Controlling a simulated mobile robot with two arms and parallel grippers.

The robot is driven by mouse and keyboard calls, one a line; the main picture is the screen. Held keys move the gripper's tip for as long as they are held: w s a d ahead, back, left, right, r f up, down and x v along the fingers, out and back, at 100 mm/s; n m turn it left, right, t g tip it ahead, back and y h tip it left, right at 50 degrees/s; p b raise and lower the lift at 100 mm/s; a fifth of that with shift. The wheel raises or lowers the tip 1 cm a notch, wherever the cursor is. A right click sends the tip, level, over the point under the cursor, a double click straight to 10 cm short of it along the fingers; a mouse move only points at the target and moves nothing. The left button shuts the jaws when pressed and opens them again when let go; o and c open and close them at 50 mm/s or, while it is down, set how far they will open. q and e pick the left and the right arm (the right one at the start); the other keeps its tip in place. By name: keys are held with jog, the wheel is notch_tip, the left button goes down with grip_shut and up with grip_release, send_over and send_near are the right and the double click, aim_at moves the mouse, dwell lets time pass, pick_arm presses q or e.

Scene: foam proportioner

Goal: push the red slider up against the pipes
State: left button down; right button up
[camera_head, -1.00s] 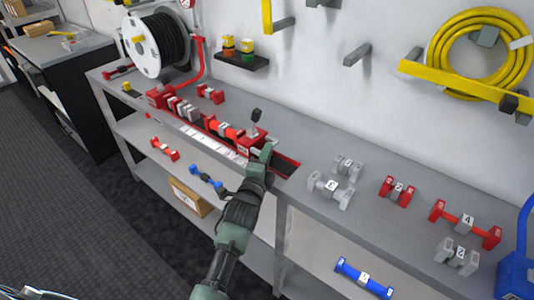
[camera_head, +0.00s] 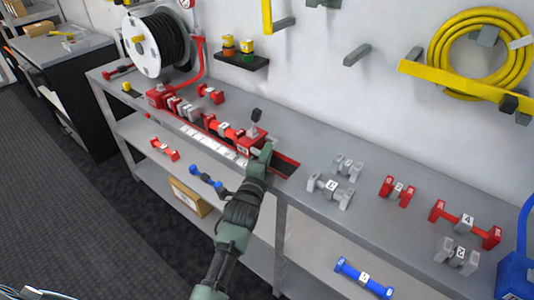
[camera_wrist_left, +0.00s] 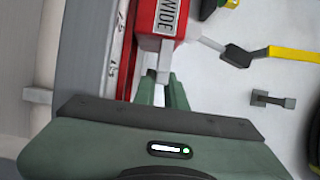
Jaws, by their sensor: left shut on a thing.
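The red slider (camera_head: 250,138) sits in the red trough on the workbench, with a dark upright lever on top. In the left wrist view the slider (camera_wrist_left: 167,20) shows a "WIDE" label and a pale grey block on its near side. My left gripper (camera_head: 264,153) is at the slider's right end, shut on that grey block (camera_wrist_left: 158,62), which shows between its fingers. The pipes (camera_head: 223,128), red and grey pieces, lie in a row in the trough to the left of the slider. I cannot tell whether the slider touches the nearest pipe.
The dark trough floor (camera_head: 286,168) is empty right of my gripper. Loose grey fittings (camera_head: 330,188) and red fittings (camera_head: 398,190) stand on the bench to the right. A hose reel (camera_head: 150,45) stands at the left end. A white scale strip (camera_head: 207,138) runs along the front.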

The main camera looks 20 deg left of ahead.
aim_at(243, 148)
pick_arm(q)
jog(key=shift+f, duration=0.1)
dwell(0.3)
jog(key=w+a, duration=0.1)
jog(key=a, duration=0.1)
jog(key=w+a, duration=0.1)
jog(key=a, duration=0.2)
jog(key=w+a, duration=0.1)
jog(key=a, duration=0.2)
jog(key=shift+s+d, duration=0.1)
jog(key=c, duration=1.5)
grip_release()
jog(key=shift+o, duration=0.2)
jog(key=shift+s+d+b, duration=0.15)
jog(key=shift+s+b, duration=0.15)
jog(key=shift+s, duration=3.6)
